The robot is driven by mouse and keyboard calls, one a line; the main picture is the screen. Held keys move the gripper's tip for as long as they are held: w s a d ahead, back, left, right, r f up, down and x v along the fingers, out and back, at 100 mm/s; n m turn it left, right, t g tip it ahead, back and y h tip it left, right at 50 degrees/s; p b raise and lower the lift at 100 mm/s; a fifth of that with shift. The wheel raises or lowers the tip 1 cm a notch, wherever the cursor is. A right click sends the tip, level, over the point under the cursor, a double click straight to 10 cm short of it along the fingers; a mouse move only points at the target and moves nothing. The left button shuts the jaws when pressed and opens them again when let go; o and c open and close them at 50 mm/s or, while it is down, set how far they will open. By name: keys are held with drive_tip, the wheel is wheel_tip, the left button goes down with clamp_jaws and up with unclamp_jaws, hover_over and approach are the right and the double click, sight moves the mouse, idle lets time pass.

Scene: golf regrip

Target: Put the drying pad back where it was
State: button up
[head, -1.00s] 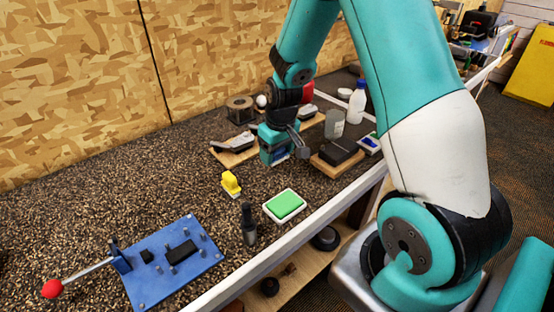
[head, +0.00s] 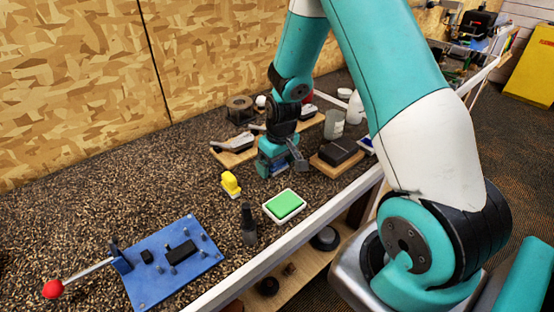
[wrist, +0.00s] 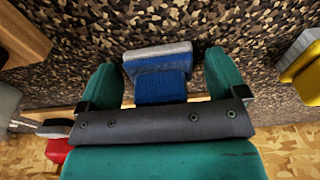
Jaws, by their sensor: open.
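My gripper (head: 274,160) is low over the counter in the head view, right of the yellow piece and between the wooden boards. In the wrist view its two teal fingers (wrist: 162,78) are open, one on each side of a blue block with a light grey layer (wrist: 157,86). A gap shows between the block and each finger. This block seems to be the drying pad, though I cannot be sure. In the head view my gripper mostly hides it. A green pad in a white tray (head: 284,205) lies nearer the counter's front edge.
A yellow piece (head: 230,183) stands left of my gripper. A dark bottle (head: 248,225) stands near the front edge. A wooden board with a black block (head: 337,153) is close on the right. A blue fixture plate (head: 172,262) with a red-knobbed lever is at the front left.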

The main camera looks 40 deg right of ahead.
sight(280, 166)
wheel_tip(280, 166, up, 11)
drive_tip(key=s+b, duration=0.1)
drive_tip(key=s+a+r+n+y, duration=0.1)
drive_tip(key=s+a+r+n, duration=0.1)
drive_tip(key=s+a+r, duration=0.45)
drive_tip(key=s+a+r+n+y, duration=0.1)
drive_tip(key=s+a+r, duration=0.15)
drive_tip(key=a, duration=0.65)
drive_tip(key=s+a+r+n+y, duration=0.1)
drive_tip(key=s+a, duration=0.2)
drive_tip(key=s, duration=0.3)
drive_tip(key=s+a+r+n+g+y, duration=0.1)
drive_tip(key=s+a+n, duration=0.1)
drive_tip(key=s+a, duration=0.2)
drive_tip(key=shift+s+r+n, duration=0.3)
drive_tip(key=shift+s, duration=0.85)
